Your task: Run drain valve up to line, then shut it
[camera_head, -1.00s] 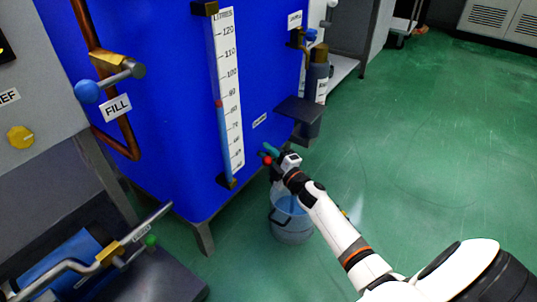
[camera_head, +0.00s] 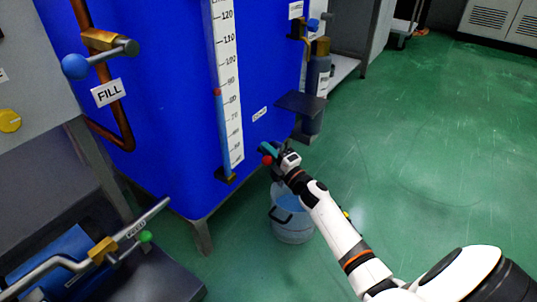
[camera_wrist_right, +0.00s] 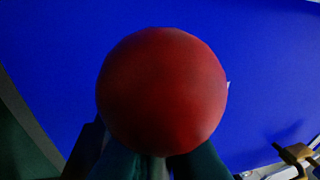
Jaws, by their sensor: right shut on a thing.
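The blue tank (camera_head: 160,120) fills the upper left of the head view. Its sight gauge (camera_head: 229,85) has a litre scale, with a red mark (camera_head: 217,91) between 80 and 90. A light blue column (camera_head: 222,135) stands in the tube below the mark, its top close to it. The drain valve's red ball knob (camera_head: 267,160) is low on the tank and fills the middle of the right wrist view (camera_wrist_right: 162,90). My right gripper (camera_head: 271,151) is shut on this knob. The valve body is mostly hidden behind the gripper. My left gripper is not in view.
A clear bucket (camera_head: 291,222) stands on the floor under the drain. A FILL valve with a blue knob (camera_head: 75,66) is at the left. A green-knobbed valve (camera_head: 145,236) is low at left. A dark shelf (camera_head: 301,104) juts out above my gripper. The green floor at right is clear.

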